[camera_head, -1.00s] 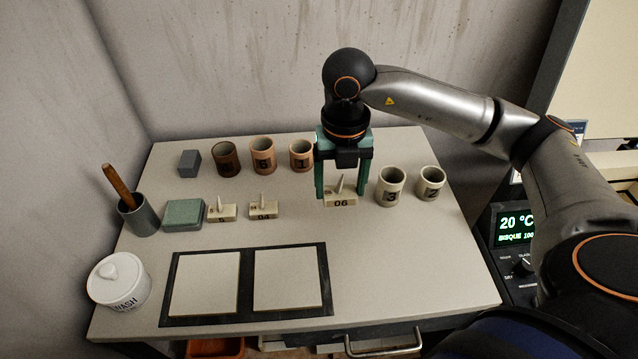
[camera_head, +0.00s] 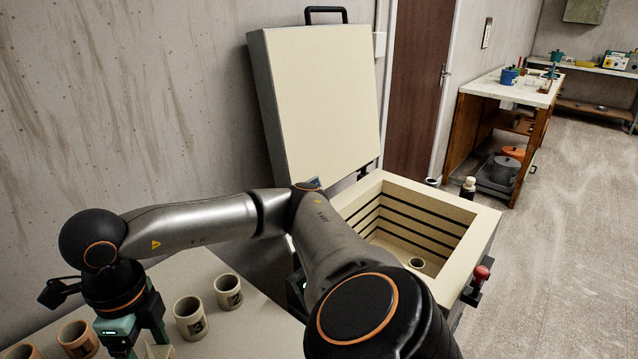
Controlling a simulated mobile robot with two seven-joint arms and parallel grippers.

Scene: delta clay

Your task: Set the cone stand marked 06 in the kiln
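The kiln (camera_head: 484,215) stands right of the table with its lid (camera_head: 322,100) raised. Its chamber is open, with dark grooves along the walls and a small round cup-like piece (camera_head: 417,263) on the floor. My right gripper (camera_head: 137,342) is at the lower left, pointing down over the table. A pale piece of the cone stand (camera_head: 160,351) shows beside its finger at the bottom edge. Its 06 marking is cut off now. Whether the fingers press on the stand cannot be told. My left gripper is out of view.
Cups marked 3 (camera_head: 190,319) and 2 (camera_head: 228,291) stand on the table close right of my gripper. Brown cups (camera_head: 78,338) are to its left. My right arm crosses in front of the kiln. A red-knobbed handle (camera_head: 481,274) sticks out at the kiln's right.

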